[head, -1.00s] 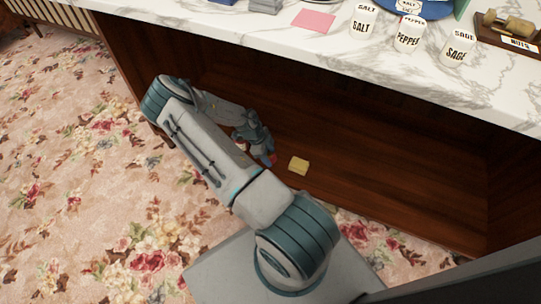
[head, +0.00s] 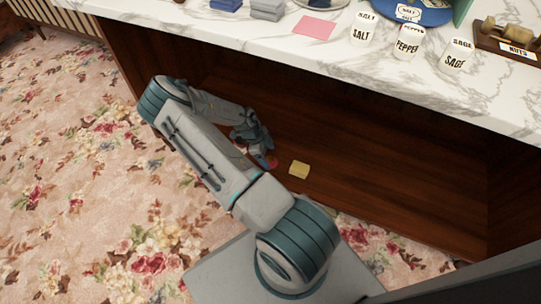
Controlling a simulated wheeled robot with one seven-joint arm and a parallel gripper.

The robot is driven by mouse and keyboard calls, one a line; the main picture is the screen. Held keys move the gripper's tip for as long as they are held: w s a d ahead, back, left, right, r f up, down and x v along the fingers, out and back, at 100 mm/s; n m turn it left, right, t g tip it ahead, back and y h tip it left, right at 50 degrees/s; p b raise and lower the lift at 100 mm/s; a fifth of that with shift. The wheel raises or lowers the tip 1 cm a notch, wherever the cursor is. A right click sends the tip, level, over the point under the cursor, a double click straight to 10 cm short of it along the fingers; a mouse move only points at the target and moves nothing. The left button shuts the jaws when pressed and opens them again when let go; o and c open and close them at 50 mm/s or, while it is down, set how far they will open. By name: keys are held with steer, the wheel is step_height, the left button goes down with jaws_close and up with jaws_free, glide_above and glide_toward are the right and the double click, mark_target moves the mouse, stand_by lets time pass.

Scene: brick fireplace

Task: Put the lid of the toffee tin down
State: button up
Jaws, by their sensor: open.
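My gripper (head: 267,161) hangs low under the marble counter, above the dark wooden recess, with its jaws open. A small red patch shows beside its tips; I cannot tell what it is. I see nothing that I can name as the toffee tin or its lid.
The marble counter (head: 400,75) carries a pink sheet (head: 313,28), salt (head: 362,30), pepper (head: 408,42) and sage (head: 457,57) pots, a nuts board (head: 510,40), and grey (head: 267,10) and blue (head: 226,4) stacks. Flowered carpet (head: 70,170) lies open at left.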

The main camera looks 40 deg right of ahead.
steer(key=p+v, duration=0.2)
steer(key=v, duration=0.7)
steer(key=shift+r+p, duration=0.25)
steer(key=shift+p, duration=0.1)
